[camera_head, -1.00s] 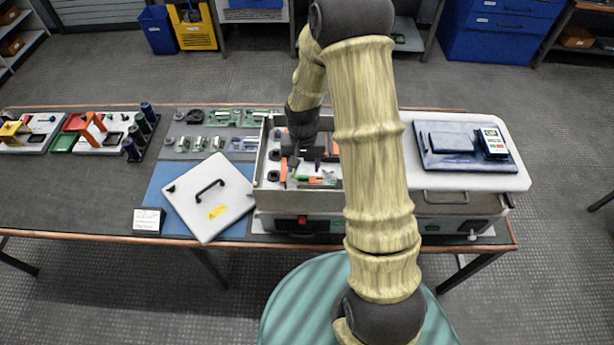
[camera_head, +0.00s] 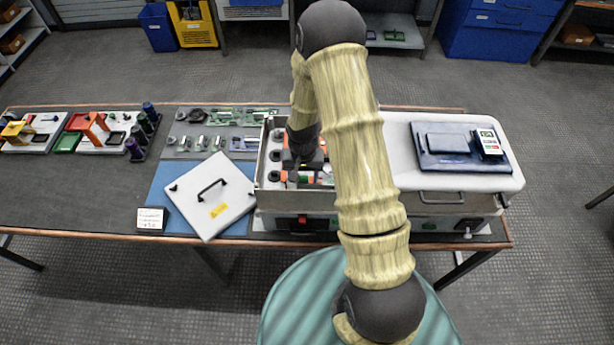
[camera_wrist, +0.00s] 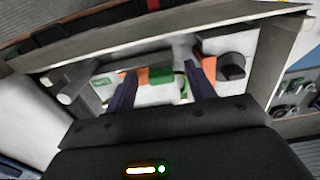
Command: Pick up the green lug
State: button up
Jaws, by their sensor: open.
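A small green piece (camera_wrist: 160,76), which looks like the green lug, lies inside the open metal box (camera_wrist: 225,33) in the wrist view. Orange parts (camera_wrist: 208,66) lie on both sides of it. My gripper (camera_wrist: 161,66) is open, with its two dark fingers on either side of the green piece. I cannot tell whether the fingers touch it. In the head view, my gripper (camera_head: 300,179) reaches down into the metal box (camera_head: 290,203), and my arm hides much of the inside.
A white lid (camera_head: 228,205) with a black handle lies left of the box. A blue tray (camera_head: 436,163) with a device lies on the white surface to the right. Small parts (camera_head: 200,143) lie behind the lid. The box walls stand close around my gripper.

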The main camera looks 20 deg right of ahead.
dwell(0.4)
jog(key=c, duration=1.1)
jog(key=shift+o, duration=0.2)
notch_tip(320, 180, up, 10)
jog(key=b, duration=0.3)
jog(key=b, duration=0.4)
send_over(303, 179)
jog(key=w, duration=0.1)
jog(key=f, duration=0.4)
jog(key=shift+w+d+f, duration=0.1)
jog(key=shift+w+f, duration=0.05)
jog(key=shift+w, duration=0.05)
